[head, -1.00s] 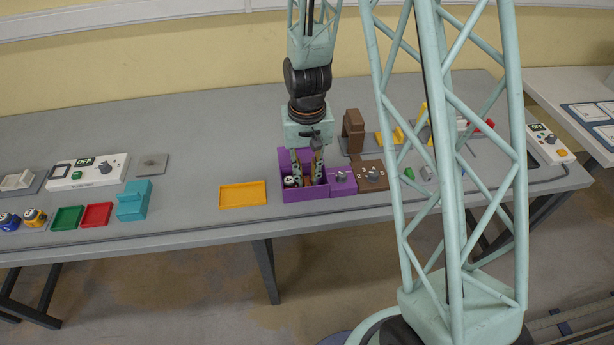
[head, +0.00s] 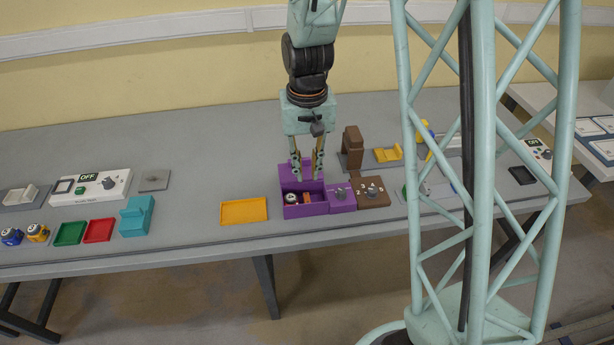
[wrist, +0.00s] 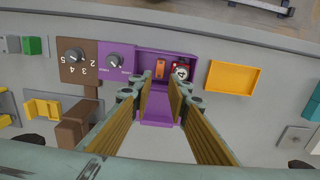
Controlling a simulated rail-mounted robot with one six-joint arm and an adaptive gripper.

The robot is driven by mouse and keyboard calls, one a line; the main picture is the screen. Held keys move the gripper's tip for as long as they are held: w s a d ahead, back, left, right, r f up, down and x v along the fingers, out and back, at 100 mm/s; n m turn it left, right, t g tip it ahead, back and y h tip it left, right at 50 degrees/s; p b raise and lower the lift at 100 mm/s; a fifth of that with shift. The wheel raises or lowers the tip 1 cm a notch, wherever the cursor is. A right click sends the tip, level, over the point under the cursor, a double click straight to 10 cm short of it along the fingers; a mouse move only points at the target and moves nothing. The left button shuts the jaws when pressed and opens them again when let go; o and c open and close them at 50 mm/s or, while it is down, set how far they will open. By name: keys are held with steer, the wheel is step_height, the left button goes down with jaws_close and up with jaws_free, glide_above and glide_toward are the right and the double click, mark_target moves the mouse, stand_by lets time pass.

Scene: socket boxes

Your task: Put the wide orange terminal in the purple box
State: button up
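The purple box (head: 306,211) stands near the front edge of the table, with a grey knob on its right part. The wide orange terminal (wrist: 161,69) lies inside the box in the wrist view, and it also shows in the head view (head: 307,197). A red and white round item (wrist: 181,72) lies beside it in the same compartment. My gripper (head: 309,178) is above the box, pointing down, with its fingers apart. In the wrist view nothing is between the fingers, and the terminal is clear of them.
A brown box with a knob (head: 372,193) adjoins the purple box on the right, and a brown stand (head: 352,148) rises behind. An empty orange tray (head: 244,211) lies to the left, then a teal holder (head: 137,216). The table behind the orange tray is clear.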

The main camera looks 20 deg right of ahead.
steer(key=shift+r, duration=1.25)
steer(key=s+r+n+t, duration=0.1)
steer(key=s+r, duration=0.5)
steer(key=r, duration=0.4)
steer(key=s+r+t, duration=0.1)
steer(key=s+r, duration=0.5)
steer(key=r, duration=0.5)
steer(key=s+r+t, duration=0.1)
steer(key=s+r, duration=0.3)
steer(key=s, duration=0.5)
steer(key=s+a+r+n+t, duration=0.1)
steer(key=s+r, duration=0.3)
steer(key=s, duration=0.5)
steer(key=shift+a+r, duration=0.25)
steer(key=shift+r, duration=0.05)
steer(key=shift+f+b, duration=0.35)
steer(key=shift+f, duration=0.1)
